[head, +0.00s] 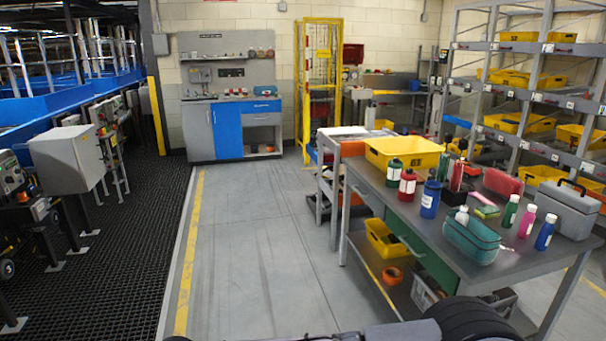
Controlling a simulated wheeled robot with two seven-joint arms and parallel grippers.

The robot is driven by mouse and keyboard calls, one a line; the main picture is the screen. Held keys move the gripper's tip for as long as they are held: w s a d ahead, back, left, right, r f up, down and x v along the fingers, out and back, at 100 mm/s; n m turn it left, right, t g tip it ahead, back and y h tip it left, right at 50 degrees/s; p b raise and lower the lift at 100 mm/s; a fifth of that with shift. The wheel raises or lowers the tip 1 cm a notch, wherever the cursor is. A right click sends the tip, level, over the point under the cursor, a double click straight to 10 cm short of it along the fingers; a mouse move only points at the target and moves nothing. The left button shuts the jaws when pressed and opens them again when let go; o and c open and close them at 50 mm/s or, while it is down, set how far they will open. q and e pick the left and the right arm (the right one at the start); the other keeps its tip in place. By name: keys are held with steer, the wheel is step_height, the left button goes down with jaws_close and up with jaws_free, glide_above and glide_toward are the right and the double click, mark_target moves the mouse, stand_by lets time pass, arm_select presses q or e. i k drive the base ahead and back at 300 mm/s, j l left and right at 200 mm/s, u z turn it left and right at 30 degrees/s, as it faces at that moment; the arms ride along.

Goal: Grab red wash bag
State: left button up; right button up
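The red wash bag (503,182) lies on the grey worktable (463,258) at the right, toward the table's far side. It looks like a small rounded red pouch. A teal wash bag (472,239) of similar form lies nearer, at the table's front part. Neither gripper can be made out. Grey and black parts of my own arm show at the bottom edge, below the table, with no fingers visible.
Near the red bag stand bottles, including a green one (510,212) and a blue one (545,232), and a grey toolbox (566,208). A yellow tray (402,151) sits at the table's far end. Floor left of the table is clear.

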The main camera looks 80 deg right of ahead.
mark_target(499, 182)
steer(key=z, duration=3.5)
